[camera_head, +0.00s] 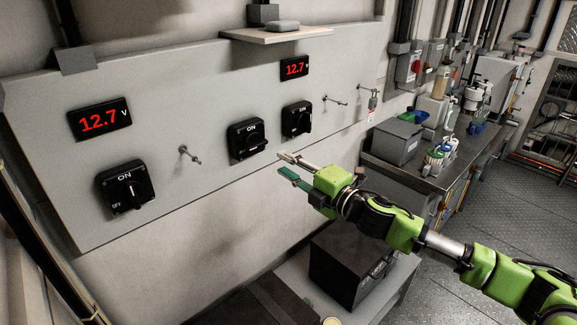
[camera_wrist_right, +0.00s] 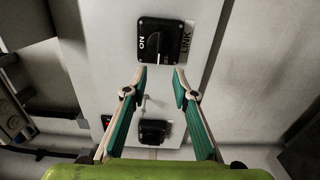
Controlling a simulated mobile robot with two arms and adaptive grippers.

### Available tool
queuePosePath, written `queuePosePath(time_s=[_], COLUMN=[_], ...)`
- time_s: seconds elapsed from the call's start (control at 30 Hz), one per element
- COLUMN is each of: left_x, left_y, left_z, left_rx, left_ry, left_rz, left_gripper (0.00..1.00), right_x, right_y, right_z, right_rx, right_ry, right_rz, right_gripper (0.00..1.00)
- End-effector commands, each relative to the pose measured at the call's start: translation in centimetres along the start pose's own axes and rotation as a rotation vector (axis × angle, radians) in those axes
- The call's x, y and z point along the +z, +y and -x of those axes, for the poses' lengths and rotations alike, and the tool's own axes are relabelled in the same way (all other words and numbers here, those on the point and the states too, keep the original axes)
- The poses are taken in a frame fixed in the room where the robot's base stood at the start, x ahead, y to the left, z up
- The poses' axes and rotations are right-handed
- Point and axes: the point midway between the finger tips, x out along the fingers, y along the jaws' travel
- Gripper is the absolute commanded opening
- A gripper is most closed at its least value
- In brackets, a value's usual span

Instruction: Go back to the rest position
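My right gripper (camera_head: 286,166) reaches in from the right in the head view, in front of the wall panel (camera_head: 215,85) and below the middle rotary switch (camera_head: 247,138). Its fingers are spread with nothing between them. In the right wrist view the open fingertips (camera_wrist_right: 160,78) point toward a black switch (camera_wrist_right: 165,45) on the panel, with a gap to it. A second black switch (camera_wrist_right: 153,132) shows lower, between the fingers. My left gripper is not in view.
The panel also bears a left switch (camera_head: 125,187), a right switch (camera_head: 296,119), red displays (camera_head: 99,119) and protruding pegs (camera_head: 188,154). A black box (camera_head: 350,262) stands below my right arm. A cluttered workbench (camera_head: 440,165) is at the right. Floor (camera_head: 520,220) beyond it is clear.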

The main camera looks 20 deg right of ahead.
Motion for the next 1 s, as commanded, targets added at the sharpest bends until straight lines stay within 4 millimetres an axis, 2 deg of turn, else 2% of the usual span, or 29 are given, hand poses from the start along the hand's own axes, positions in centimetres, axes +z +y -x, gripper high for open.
queuePosePath(time_s=[0.43,0.47,0.57,0.67,0.77,0.8,0.87,0.9,0.97,1.0], left_x=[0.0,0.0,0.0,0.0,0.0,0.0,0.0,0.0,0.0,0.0], left_y=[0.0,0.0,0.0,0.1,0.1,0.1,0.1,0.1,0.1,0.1], left_z=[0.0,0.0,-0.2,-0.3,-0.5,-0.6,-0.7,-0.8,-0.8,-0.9], left_rx=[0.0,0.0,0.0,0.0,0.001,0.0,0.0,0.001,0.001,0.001], left_ry=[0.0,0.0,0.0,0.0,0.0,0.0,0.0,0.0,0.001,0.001], left_rz=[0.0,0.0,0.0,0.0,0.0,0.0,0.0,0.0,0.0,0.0], left_gripper=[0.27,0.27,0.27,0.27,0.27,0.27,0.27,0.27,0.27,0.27], right_x=[0.1,0.2,1.3,3.2,5.1,5.7,6.3,6.5,6.6,6.5], right_y=[-0.2,-0.5,-3.1,-8.6,-15.9,-18.9,-23.4,-26.3,-30.7,-33.5], right_z=[0.0,-0.1,-0.3,-0.4,0.3,0.9,2.0,3.0,4.6,5.8], right_rx=[-0.002,-0.005,-0.034,-0.092,-0.169,-0.2,-0.246,-0.277,-0.323,-0.353], right_ry=[-0.002,-0.006,-0.037,-0.101,-0.187,-0.223,-0.275,-0.311,-0.363,-0.398], right_rz=[-0.004,-0.01,-0.064,-0.172,-0.305,-0.359,-0.434,-0.483,-0.552,-0.597], right_gripper=[0.26,0.26,0.26,0.26,0.26,0.26,0.26,0.26,0.26,0.26])
